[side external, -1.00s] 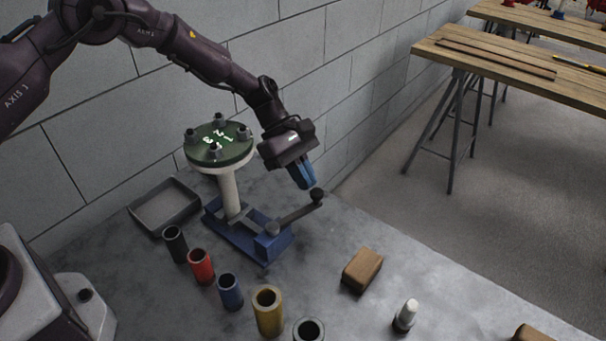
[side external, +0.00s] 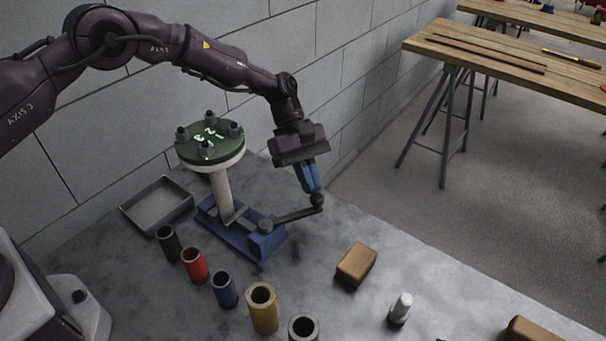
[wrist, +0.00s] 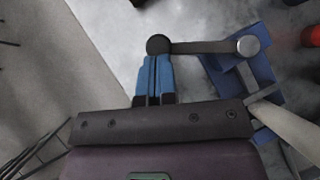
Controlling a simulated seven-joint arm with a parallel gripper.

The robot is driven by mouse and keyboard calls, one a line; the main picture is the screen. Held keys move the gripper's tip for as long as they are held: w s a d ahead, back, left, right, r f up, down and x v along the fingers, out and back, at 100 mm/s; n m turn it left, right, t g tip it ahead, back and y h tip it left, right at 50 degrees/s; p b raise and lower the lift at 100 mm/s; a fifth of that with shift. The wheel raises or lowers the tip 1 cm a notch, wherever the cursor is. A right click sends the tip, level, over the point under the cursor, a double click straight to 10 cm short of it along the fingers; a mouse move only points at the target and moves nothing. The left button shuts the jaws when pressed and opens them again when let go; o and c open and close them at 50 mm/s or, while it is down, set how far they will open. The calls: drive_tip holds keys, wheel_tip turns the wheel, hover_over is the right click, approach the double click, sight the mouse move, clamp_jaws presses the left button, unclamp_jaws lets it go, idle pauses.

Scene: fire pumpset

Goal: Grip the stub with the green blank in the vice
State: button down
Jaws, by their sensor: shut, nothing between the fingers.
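The stub is a pale pipe (side external: 222,192) standing upright at the blue vice (side external: 243,240). A green round blank (side external: 211,143) with several bolts and white numbers sits on its top. The vice has a dark handle (side external: 290,216) that ends in a ball knob (side external: 317,200). My gripper (side external: 314,189) has blue fingers and is shut and empty, pointing down with its tips right at the knob. In the wrist view the fingertips (wrist: 154,62) are close beside the knob (wrist: 158,45); I cannot tell if they touch. From these views I cannot tell how tight the vice jaws are.
Black, red, blue, yellow and grey sockets (side external: 263,308) stand in a row in front of the vice. A grey tray (side external: 157,204) lies left of it. A brown block (side external: 356,265) and a white-topped piece (side external: 400,309) lie to the right. The wall is close behind.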

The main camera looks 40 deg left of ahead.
sight(318, 199)
drive_tip(key=shift+s+d+f+m+g+y, duration=0.1)
drive_tip(key=shift+s+d+m+g+y, duration=0.15)
drive_tip(key=shift+d+m+g, duration=0.25)
drive_tip(key=shift+s+d+f+m+g+y, duration=0.1)
drive_tip(key=shift+s+d+m+g+y, duration=0.15)
drive_tip(key=shift+d+m, duration=0.3)
drive_tip(key=shift+s+d, duration=0.3)
drive_tip(key=shift+d, duration=0.3)
